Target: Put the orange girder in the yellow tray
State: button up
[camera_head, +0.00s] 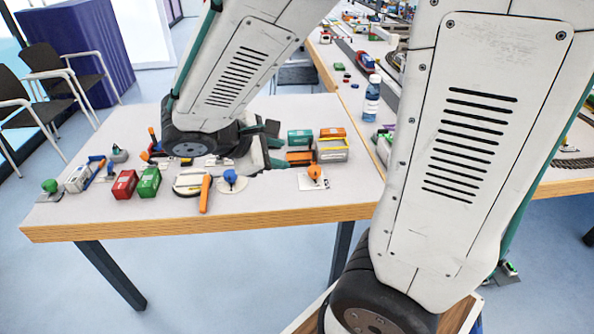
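My gripper (279,148) is low over the table, pointing right, partly hidden by my own arm. Its dark fingers look spread, but their tips are small and I cannot tell for sure whether they hold anything. A short orange bar (300,157), which looks like the orange girder, lies just beyond the fingertips; I cannot tell whether they touch it. The yellow tray (332,156), a small open box with a pale yellow rim, stands right beside the orange bar. Its inside is mostly too small to make out.
Green (300,138) and orange (333,132) containers stand behind. A white plate with an orange knob (314,178) lies in front. An orange-handled tool (205,194), a blue-knobbed piece (232,181), red (125,184) and green (149,182) boxes are left. A bottle (372,98) stands on the adjoining table.

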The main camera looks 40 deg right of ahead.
jog(key=s+a+r+m+y, duration=0.3)
jog(key=s+m+y, duration=0.2)
jog(key=s, duration=0.1)
jog(key=s+a+r+m+y, duration=0.3)
jog(key=s+m+y, duration=0.1)
jog(key=s, duration=0.3)
jog(key=shift+r+m+t+y, duration=0.15)
jog(key=shift+m+t+y, duration=0.25)
jog(key=shift+o, duration=0.4)
jog(key=shift+s+a+r, duration=0.15)
jog(key=shift+s+a, duration=0.1)
jog(key=shift+a, duration=0.1)
